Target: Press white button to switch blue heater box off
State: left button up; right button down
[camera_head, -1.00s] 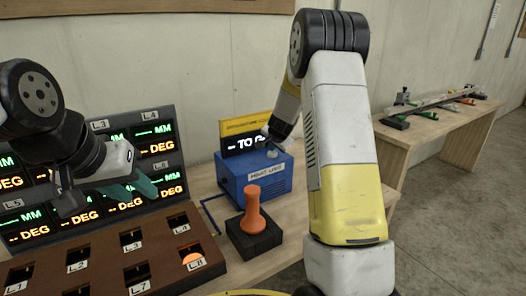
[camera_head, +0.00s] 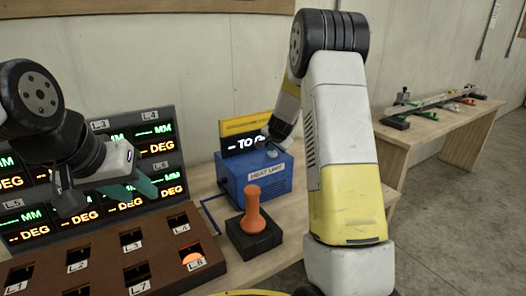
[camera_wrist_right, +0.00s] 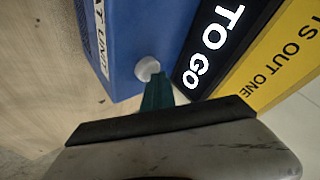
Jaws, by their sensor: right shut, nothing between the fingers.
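The blue heater box (camera_head: 262,178), labelled as a heat unit, stands on the wooden table, with a white button (camera_head: 272,154) on its top. In the right wrist view the white button (camera_wrist_right: 147,68) sits on the blue box (camera_wrist_right: 135,30). My right gripper (camera_wrist_right: 152,84) is shut and empty, its green fingertips at the button; whether they touch it I cannot tell. In the head view my right arm hides its fingers. My left gripper (camera_head: 143,186) hangs in front of the display panel, with green fingers that look apart and nothing between them.
A black and yellow sign (camera_head: 246,134) stands behind the box. An orange handle (camera_head: 252,208) on a black block stands in front of it. A brown slotted tray (camera_head: 110,255) and a display panel (camera_head: 165,160) are at left. A second table (camera_head: 440,130) is at right.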

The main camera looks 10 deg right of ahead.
aim_at(273, 154)
jog(key=shift+f, duration=0.1)
dwell(0.3)
jog(key=shift+f, duration=0.4)
jog(key=shift+s, duration=0.1)
jog(key=shift+r, duration=3.4)
